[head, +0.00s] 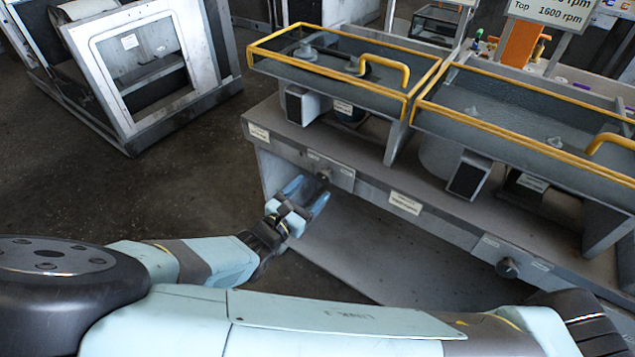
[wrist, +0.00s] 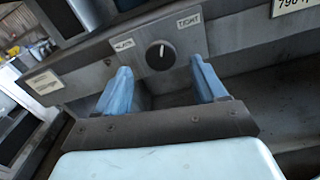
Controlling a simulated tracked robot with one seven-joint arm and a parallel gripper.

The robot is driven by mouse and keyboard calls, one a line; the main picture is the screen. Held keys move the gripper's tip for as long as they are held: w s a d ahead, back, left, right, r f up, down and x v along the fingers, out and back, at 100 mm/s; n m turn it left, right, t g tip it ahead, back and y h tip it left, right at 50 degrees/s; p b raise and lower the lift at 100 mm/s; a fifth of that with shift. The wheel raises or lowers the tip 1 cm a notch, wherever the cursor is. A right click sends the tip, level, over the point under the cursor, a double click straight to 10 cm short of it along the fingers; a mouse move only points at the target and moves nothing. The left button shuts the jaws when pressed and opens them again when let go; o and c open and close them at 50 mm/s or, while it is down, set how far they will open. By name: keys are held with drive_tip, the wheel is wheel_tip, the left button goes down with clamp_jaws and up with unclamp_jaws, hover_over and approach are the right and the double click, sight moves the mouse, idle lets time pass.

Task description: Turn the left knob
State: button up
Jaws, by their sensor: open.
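The left knob (wrist: 160,55) is a dark round dial with a white pointer mark, set on a grey plate between the labels "SLACK" and "TIGHT" in the wrist view. In the head view the left knob (head: 324,174) sits on the front rail of the bench. My gripper (head: 307,192) is open, its two blue fingers pointing at the plate. In the wrist view my gripper (wrist: 164,82) has one finger on each side of the knob's line, with the knob between and beyond the tips. I cannot tell how far the tips are from the plate.
A second knob (head: 507,268) is on the same rail at the right. Two trays with yellow rims, a left tray (head: 262,58) and a right tray (head: 480,122), stand above the bench. Open floor (head: 170,185) lies left of the bench, below a grey framed cabinet (head: 215,85).

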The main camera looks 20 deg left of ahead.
sight(323, 179)
drive_tip(key=shift+x, duration=2.05)
drive_tip(key=c, duration=1.1)
